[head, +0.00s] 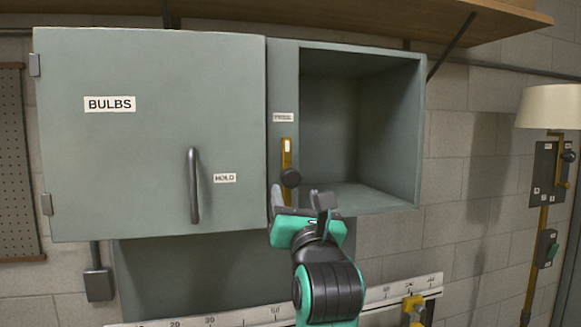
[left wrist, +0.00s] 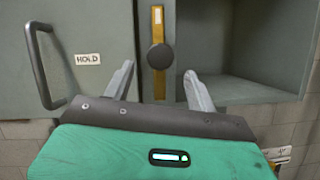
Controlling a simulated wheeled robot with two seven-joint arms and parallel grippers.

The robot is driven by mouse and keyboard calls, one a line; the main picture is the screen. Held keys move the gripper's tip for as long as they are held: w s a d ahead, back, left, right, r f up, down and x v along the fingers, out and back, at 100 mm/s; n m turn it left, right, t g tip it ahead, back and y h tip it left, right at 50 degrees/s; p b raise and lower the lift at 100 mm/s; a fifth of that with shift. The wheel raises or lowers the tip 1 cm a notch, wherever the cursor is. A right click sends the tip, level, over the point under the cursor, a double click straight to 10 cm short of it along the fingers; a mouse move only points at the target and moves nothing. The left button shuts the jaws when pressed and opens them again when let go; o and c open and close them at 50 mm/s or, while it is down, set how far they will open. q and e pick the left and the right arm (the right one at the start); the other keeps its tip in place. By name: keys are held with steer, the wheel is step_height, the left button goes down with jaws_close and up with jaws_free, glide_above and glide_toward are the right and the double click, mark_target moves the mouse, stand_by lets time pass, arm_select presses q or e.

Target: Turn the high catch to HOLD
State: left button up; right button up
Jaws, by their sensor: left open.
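The catch is a brass bar (head: 287,158) standing upright on the grey post between the shut door and the open compartment. A round dark knob (head: 290,177) sits at its lower part. In the left wrist view the brass bar (left wrist: 158,22) and the knob (left wrist: 161,57) show ahead of my fingers. A HOLD label (head: 224,178) is on the door, left of the knob. My left gripper (head: 300,196) is open just below the knob, its fingers to either side and nothing between them. Whether it touches the knob cannot be told. My right gripper is out of view.
The cabinet door (head: 120,170) bears a BULBS label (head: 109,104) and a dark upright handle (head: 193,186) left of the catch. The compartment (head: 385,130) to the right is open and empty. A small label (head: 283,117) above the catch is unreadable. A ruler rail (head: 250,317) runs below.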

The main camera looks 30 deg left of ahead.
mark_target(292, 182)
arm_select(q)
steer(key=p+x, duration=0.2)
steer(key=x, duration=0.3)
steer(key=shift+w+a+r+p, duration=0.15)
steer(key=shift+r+p, duration=0.05)
steer(key=shift+p, duration=0.1)
steer(key=shift+w+a+r, duration=0.1)
steer(key=shift+w+a, duration=0.25)
steer(key=shift+a, duration=0.05)
steer(key=c, duration=1.2)
jaws_close()
